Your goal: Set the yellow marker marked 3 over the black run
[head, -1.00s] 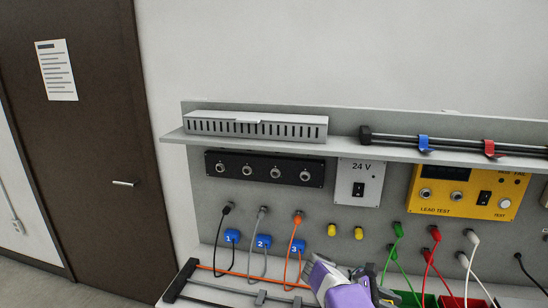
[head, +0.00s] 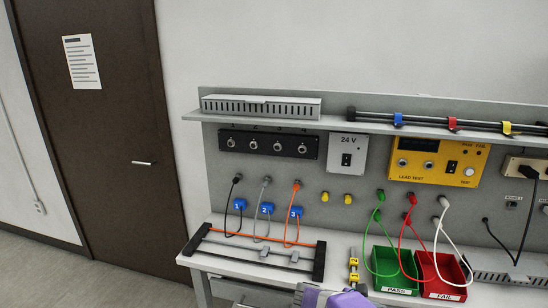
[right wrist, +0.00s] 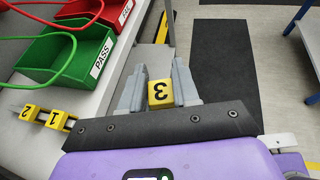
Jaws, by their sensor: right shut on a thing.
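The yellow marker marked 3 (right wrist: 160,93) is between the fingers of my right gripper (right wrist: 159,86), which is shut on it. In the head view only the purple body of my right gripper shows at the bottom edge; its fingertips and the marker cannot be made out there. A rack on the bench holds parallel runs between two black end bars (head: 319,262): an orange run (head: 265,236) at the back, a grey one with grey clips, and a dark, seemingly black one at the front. My left gripper is not in view.
Yellow markers 1 (right wrist: 55,119) and 2 (right wrist: 28,112) sit on a holder beside the green PASS bin (head: 385,283) and red FAIL bin (head: 445,285). Black, grey and orange leads with blue tags (head: 267,208) hang behind the rack.

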